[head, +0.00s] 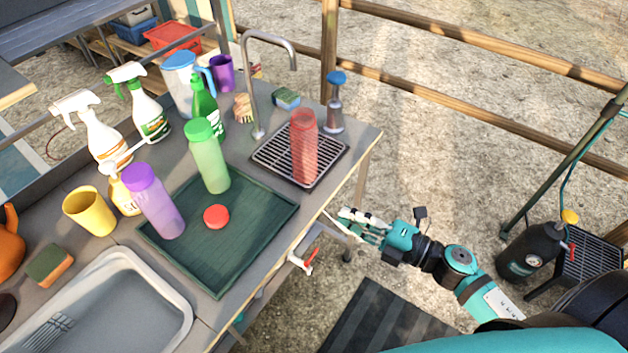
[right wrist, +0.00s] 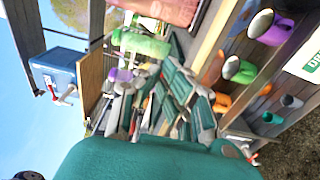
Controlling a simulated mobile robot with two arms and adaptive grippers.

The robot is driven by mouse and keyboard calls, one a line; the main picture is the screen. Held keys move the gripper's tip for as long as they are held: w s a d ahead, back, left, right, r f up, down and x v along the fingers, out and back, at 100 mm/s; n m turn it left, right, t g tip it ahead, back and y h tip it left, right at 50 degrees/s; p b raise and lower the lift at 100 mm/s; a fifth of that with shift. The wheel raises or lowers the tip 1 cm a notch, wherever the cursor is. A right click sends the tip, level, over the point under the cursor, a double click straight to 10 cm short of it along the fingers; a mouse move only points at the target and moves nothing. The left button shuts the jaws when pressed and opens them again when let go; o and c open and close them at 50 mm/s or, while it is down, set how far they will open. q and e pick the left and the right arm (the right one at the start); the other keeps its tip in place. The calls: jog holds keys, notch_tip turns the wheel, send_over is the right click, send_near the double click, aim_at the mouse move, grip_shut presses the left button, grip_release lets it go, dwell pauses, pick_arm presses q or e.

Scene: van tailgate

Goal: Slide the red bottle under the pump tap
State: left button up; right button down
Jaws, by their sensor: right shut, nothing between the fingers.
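The red bottle (head: 304,148) is translucent, without a lid, and stands upright on the black drip grate (head: 329,157). The pump tap (head: 270,36) arches over the grate from its far left corner, its spout end above and close to the bottle's mouth in the head view; exact alignment is hard to tell. A red cap (head: 216,216) lies on the green tray. My right gripper (head: 346,221) is shut and empty, off the counter's right edge, apart from the bottle. A red shape, likely the bottle (right wrist: 165,9), fills the top of the right wrist view. My left gripper is not in view.
The green tray (head: 262,240) holds a green bottle (head: 207,157) and a purple bottle (head: 154,201). A blue-topped dispenser (head: 335,103) stands behind the red bottle. A sponge (head: 286,98) lies near the tap. A red-handled valve (head: 304,262) sticks out below the counter edge.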

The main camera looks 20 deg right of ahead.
aim_at(305, 161)
jog(key=p+x, duration=0.1)
jog(key=x, duration=0.2)
jog(key=w+d+x, duration=0.1)
jog(key=x, duration=0.3)
jog(key=p+x, duration=0.1)
jog(key=x, duration=0.2)
jog(key=shift+w+d+p, duration=0.3)
jog(key=shift+w, duration=0.05)
jog(key=shift+w+d, duration=0.1)
jog(key=shift+w, duration=0.35)
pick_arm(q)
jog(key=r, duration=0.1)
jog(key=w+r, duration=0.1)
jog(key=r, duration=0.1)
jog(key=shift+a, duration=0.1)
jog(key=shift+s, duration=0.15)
pick_arm(e)
jog(key=shift+w, duration=0.35)
jog(key=w+b, duration=0.1)
jog(key=w, duration=0.6)
jog(key=shift+d+f+b, duration=0.15)
jog(key=shift+d+b, duration=0.1)
jog(key=shift+b, duration=0.15)
jog(key=shift+w, duration=0.5)
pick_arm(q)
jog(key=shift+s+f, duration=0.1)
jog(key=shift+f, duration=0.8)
